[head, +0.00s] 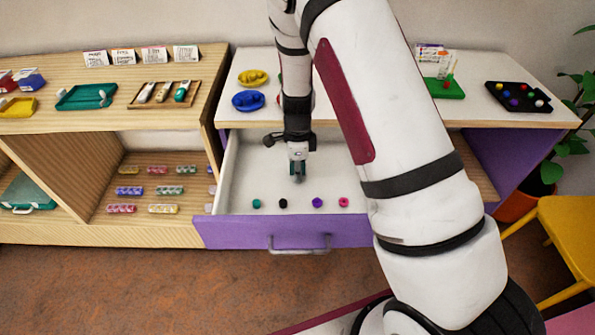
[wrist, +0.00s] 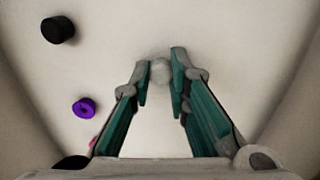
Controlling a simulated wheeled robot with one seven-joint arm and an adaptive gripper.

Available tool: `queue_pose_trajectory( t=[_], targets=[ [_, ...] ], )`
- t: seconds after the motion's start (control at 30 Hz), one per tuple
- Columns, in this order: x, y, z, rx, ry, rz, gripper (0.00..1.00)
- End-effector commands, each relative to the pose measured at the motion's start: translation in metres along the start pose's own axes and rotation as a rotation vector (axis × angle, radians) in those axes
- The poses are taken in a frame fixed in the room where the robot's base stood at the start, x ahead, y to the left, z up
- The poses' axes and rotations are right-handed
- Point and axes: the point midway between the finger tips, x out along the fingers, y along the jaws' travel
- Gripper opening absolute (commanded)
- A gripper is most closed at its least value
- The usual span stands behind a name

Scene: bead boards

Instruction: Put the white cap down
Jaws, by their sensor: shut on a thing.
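My gripper (head: 297,176) points down inside the open drawer (head: 235,185), behind a row of caps. In the wrist view its teal fingers (wrist: 161,85) are shut on the white cap (wrist: 160,72), a small pale disc between the fingertips. The cap is hard to make out against the pale drawer floor. I cannot tell whether it touches the floor. In the head view the fingers hide it.
A teal cap (head: 256,203), a black cap (head: 283,203), a purple cap (head: 317,202) and a pink cap (head: 343,201) lie along the drawer's front. The drawer floor around the gripper is clear. The white counter (head: 345,115) overhangs the drawer's back.

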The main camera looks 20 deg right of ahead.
Motion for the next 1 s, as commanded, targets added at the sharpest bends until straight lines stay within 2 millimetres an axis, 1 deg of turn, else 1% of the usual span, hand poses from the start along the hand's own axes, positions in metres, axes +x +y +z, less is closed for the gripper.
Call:
queue_pose_trajectory(
  t=[0.23, 0.37, 0.4, 0.43, 0.47, 0.8, 0.87, 1.0],
  targets=[
    [0.001, -0.001, 0.000, 0.000, -0.001, -0.002, 0.08],
    [0.004, -0.001, 0.000, 0.000, -0.001, -0.002, 0.08],
    [0.004, -0.001, 0.000, 0.000, -0.001, -0.002, 0.26],
    [0.004, -0.001, 0.000, 0.000, -0.001, -0.002, 0.32],
    [0.003, -0.001, 0.000, 0.000, -0.001, -0.002, 0.37],
    [0.001, 0.000, 0.000, 0.000, -0.001, -0.002, 0.37],
    [-0.004, -0.001, 0.000, -0.001, -0.001, -0.003, 0.37],
    [-0.024, -0.001, 0.000, 0.000, -0.001, -0.006, 0.37]
  ],
)
